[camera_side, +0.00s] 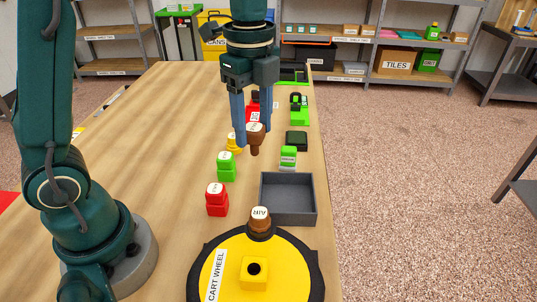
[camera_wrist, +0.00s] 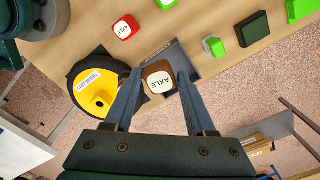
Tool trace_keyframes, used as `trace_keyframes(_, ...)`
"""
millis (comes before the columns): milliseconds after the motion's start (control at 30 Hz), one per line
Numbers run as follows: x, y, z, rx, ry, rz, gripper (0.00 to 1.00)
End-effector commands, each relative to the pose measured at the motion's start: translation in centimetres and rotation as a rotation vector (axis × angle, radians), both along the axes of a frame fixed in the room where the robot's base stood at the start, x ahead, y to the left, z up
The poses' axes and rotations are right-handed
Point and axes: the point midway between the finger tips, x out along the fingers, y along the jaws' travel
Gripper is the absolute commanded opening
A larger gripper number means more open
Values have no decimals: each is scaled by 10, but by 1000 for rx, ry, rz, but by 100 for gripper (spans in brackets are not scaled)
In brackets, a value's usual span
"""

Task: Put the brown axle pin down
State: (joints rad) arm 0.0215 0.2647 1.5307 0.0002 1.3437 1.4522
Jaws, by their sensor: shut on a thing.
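My gripper (camera_side: 253,138) is shut on the brown axle pin (camera_side: 255,131), whose white top faces up and whose narrower stem points down. It hangs above the wooden bench, behind the grey tray in the side view. In the wrist view the pin (camera_wrist: 158,78) sits between my two fingertips (camera_wrist: 160,85), its white top reading AXLE. The grey open tray (camera_side: 289,200) looks empty in the side view; in the wrist view the pin and fingers partly cover it (camera_wrist: 181,55). The pin's exact height above the bench is hard to tell.
The yellow cart wheel (camera_side: 225,245) has a holed yellow hub (camera_side: 254,270) and a brown AIR cap (camera_side: 260,220). Red (camera_side: 217,207), green (camera_side: 226,173) and yellow (camera_side: 234,147) pins stand left of the tray. A green-and-white item (camera_side: 288,157) and dark box (camera_side: 296,140) stand behind it. The bench's left side is mostly clear.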

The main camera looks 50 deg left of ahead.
Motion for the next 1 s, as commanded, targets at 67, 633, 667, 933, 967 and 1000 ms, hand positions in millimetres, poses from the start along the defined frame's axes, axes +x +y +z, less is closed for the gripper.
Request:
trace_keyframes(67, 6, 24, 0, 0, -1, 74, 0)
trace_keyframes(633, 20, 12, -34, 0, 8, 205, 0)
trace_keyframes(667, 22, 5, -38, 1, 8, 206, 0)
trace_keyframes(933, 34, -42, -67, 0, 4, 211, 0)
trace_keyframes(967, 35, -44, -68, 0, 4, 211, 0)
trace_keyframes(1000, 36, -47, -70, 0, 4, 212, 0)
